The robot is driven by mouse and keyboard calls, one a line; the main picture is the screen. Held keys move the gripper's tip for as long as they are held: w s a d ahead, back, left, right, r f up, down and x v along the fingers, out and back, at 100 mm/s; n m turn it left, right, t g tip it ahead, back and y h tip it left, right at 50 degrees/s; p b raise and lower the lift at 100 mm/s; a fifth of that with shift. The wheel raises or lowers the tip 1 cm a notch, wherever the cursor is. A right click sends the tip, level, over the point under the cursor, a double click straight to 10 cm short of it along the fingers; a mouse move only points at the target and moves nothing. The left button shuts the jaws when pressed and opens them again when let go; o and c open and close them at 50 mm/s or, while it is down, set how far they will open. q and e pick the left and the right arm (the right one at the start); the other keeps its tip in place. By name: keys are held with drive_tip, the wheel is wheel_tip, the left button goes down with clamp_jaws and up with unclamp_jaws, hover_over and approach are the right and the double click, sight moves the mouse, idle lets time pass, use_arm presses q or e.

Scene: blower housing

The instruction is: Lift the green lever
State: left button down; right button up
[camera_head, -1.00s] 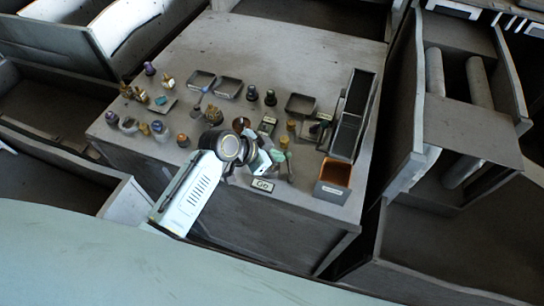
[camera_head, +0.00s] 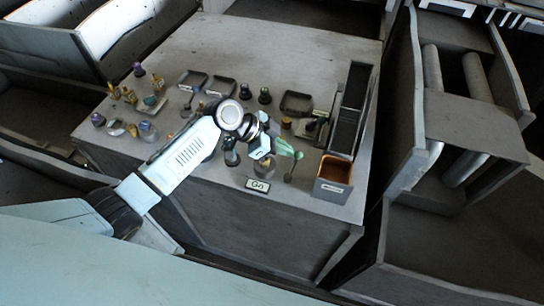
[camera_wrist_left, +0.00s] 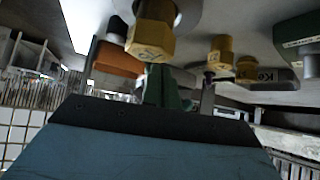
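A small green lever (camera_head: 292,167) with a thin stalk and rounded end stands near the table's front edge, left of the orange-lined box. My left gripper (camera_head: 287,148) reaches in from the left, with its pale green tip just left of and above the lever's top. Contact between them cannot be made out. In the left wrist view, a dark green shape (camera_wrist_left: 162,88) shows in the middle beyond the dark gripper bar; whether it is lever or finger is unclear. The finger gap is not clear. My right gripper is not in view.
An orange-lined box (camera_head: 333,178) stands right of the lever, with a tall dark bin (camera_head: 350,110) behind it. A "Go" label plate (camera_head: 257,185) lies at the front edge. Several knobs and shallow trays (camera_head: 220,86) fill the left and back. The table's far part is clear.

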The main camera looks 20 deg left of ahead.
use_arm(q)
drive_tip(key=shift+w+d, duration=0.25)
drive_tip(key=shift+d, duration=0.45)
idle(0.4)
drive_tip(key=a+r+p, duration=0.4)
drive_tip(key=a+r, duration=0.3)
drive_tip(key=shift+w, duration=0.4)
